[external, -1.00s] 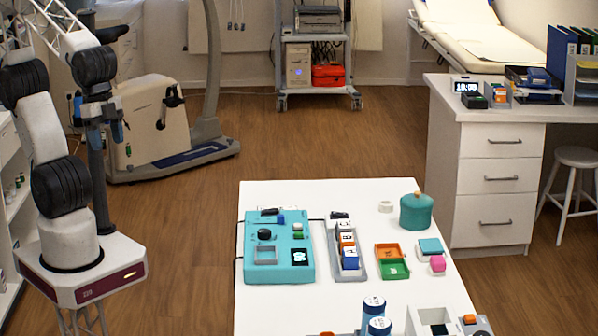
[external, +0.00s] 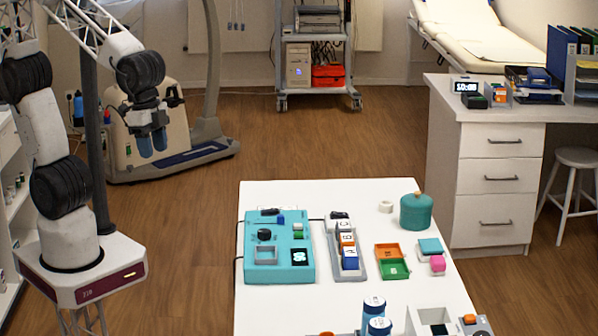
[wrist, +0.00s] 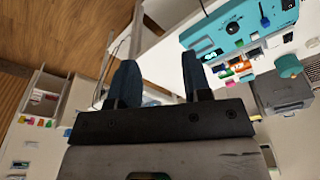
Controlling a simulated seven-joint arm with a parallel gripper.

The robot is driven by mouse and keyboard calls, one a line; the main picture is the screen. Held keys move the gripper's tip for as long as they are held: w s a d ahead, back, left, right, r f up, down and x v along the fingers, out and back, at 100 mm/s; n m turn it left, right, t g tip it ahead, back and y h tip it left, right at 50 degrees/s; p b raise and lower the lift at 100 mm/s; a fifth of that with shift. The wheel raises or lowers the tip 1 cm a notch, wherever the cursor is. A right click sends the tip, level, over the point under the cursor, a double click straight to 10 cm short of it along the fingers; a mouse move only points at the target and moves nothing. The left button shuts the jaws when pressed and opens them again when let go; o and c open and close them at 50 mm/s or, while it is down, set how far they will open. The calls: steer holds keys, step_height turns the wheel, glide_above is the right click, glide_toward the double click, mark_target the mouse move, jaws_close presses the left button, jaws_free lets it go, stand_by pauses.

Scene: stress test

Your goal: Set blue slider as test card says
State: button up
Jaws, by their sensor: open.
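The teal panel (external: 252,232) lies at the left of the white table. The small blue slider (external: 281,219) sits near its upper edge, beside a black knob (external: 264,234). A small display (external: 300,256) is at its lower right. In the wrist view the teal panel (wrist: 213,38) is at upper right, with the blue slider (wrist: 264,20) small on it. A rack (external: 359,266) of lettered blocks or cards stands right of the panel; I cannot tell which is the test card. My gripper (external: 152,142) is open and empty, high left of the table and far from the slider.
Blue-topped containers (external: 374,306) stand at the front. Open floor (external: 200,215) lies between my base and the table.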

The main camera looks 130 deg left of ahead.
steer(key=w+a+f+n, duration=0.2)
steer(key=w+a+f, duration=0.1)
steer(key=w+a, duration=0.4)
steer(key=n+g, duration=0.2)
steer(key=n, duration=0.3)
glide_above(280, 216)
step_height(280, 216, down, 14)
steer(key=shift+a+f, duration=0.1)
steer(key=shift+a, duration=0.05)
steer(key=shift+f, duration=0.1)
steer(key=shift+f, duration=3.75)
jaws_close()
